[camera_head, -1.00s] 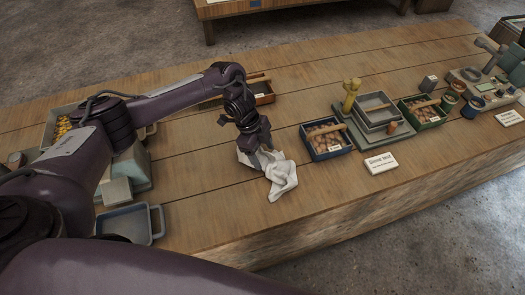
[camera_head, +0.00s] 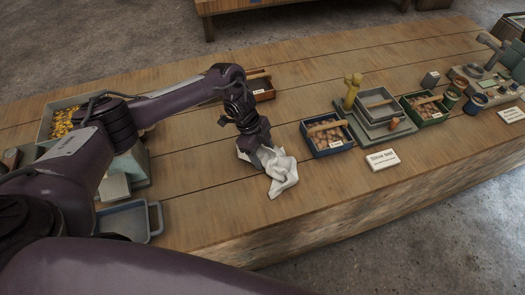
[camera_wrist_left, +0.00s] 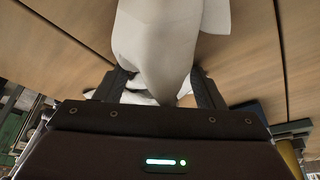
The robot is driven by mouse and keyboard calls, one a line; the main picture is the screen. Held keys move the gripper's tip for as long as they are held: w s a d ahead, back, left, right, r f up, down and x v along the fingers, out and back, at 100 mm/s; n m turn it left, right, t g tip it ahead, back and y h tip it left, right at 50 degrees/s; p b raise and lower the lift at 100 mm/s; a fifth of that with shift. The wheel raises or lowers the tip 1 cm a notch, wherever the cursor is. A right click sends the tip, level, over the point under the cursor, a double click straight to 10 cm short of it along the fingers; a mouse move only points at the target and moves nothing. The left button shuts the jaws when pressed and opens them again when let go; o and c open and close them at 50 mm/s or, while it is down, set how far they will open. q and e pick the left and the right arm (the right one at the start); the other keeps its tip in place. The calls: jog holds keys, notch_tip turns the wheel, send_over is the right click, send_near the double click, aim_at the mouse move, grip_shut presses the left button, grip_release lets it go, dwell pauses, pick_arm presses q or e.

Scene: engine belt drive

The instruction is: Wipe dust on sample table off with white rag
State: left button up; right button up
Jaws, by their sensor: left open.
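The white rag (camera_head: 283,174) lies crumpled on the wooden sample table (camera_head: 215,205), near its front edge. My left gripper (camera_head: 257,150) is right over the rag, pointing down, with its fingertips at the cloth. In the left wrist view, the rag (camera_wrist_left: 165,45) stands between the two open fingers (camera_wrist_left: 160,88) and spreads beyond them. The fingertips are partly hidden by the cloth. I cannot make out dust on the table. My right gripper is not in view.
To the right of the rag stand a blue box of brown pieces (camera_head: 327,136), a stacked grey tray (camera_head: 378,105), a green box (camera_head: 425,108) and a white label card (camera_head: 382,160). A blue-grey tray (camera_head: 127,220) sits at left. Bare wood lies around the rag.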

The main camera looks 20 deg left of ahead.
pick_arm(q)
jog(key=c, duration=1.2)
grip_shut()
jog(key=shift+f, duration=0.1)
